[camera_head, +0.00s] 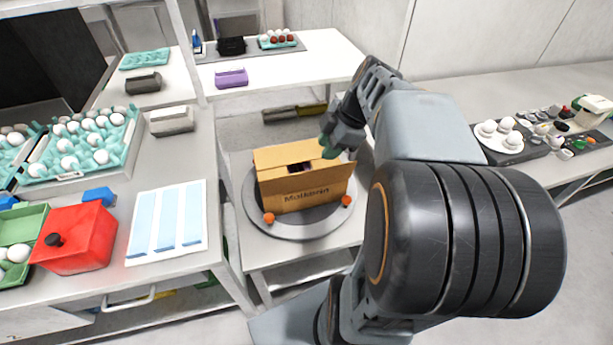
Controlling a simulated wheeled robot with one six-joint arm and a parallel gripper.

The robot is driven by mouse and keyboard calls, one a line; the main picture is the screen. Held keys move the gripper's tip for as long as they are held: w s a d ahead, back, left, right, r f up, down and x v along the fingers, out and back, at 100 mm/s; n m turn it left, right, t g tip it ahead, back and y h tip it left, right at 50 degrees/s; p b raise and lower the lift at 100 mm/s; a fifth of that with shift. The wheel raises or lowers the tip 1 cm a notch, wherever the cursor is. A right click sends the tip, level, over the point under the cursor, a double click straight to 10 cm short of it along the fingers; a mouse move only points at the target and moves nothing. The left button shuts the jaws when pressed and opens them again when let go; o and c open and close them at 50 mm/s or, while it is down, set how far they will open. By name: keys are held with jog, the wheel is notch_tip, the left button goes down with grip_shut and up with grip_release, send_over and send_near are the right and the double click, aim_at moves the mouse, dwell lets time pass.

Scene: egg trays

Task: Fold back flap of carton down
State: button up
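A brown cardboard carton (300,196) with dark lettering on its front stands on a round grey turntable (254,209) in the middle of the view. A flap panel (278,156) shows along its back upper edge, and a small dark opening is visible near the middle of the top. I cannot tell the exact angle of the back flap. My gripper (329,148), dark with greenish fingertips, is at the carton's top right corner, close to the back edge. Whether it touches the cardboard is unclear. My arm hides the area right of the carton.
Two orange balls (269,217) (346,200) sit at the turntable's front rim. On the left are a red box (75,238), a blue-striped sheet (167,222) and teal egg trays (128,135). A purple box (231,77) stands on the back table. A right bench holds clutter.

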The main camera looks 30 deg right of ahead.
aim_at(307, 172)
jog(key=shift+n, duration=0.7)
jog(key=x, duration=1.3)
jog(key=shift+w+d+f, duration=0.2)
jog(key=shift+w+d, duration=0.05)
jog(key=shift+w, duration=0.15)
jog(key=shift+c, duration=0.2)
grip_shut()
